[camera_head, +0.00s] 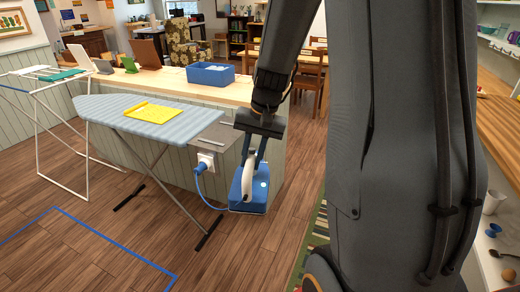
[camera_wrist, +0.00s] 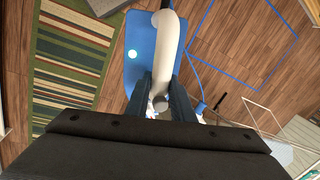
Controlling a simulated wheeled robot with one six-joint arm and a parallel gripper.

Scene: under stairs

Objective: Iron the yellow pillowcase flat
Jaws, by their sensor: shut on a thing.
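The yellow pillowcase (camera_head: 152,113) lies on the blue-grey ironing board (camera_head: 95,105), left of centre in the head view. My gripper (camera_head: 258,152) is shut on the handle of a blue and white iron (camera_head: 240,190) and holds it beside the counter end, to the right of the board. In the wrist view the iron's white handle (camera_wrist: 168,45) sits between the fingers, over its blue body (camera_wrist: 135,62). A light spot glows on the blue body. The pillowcase does not show in the wrist view.
A blue plug with a cord (camera_head: 201,169) sits in a white socket on the counter end. A blue bin (camera_head: 211,74) stands on the counter. A white drying rack (camera_head: 45,95) stands at left. Blue tape (camera_head: 110,246) marks the open wooden floor.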

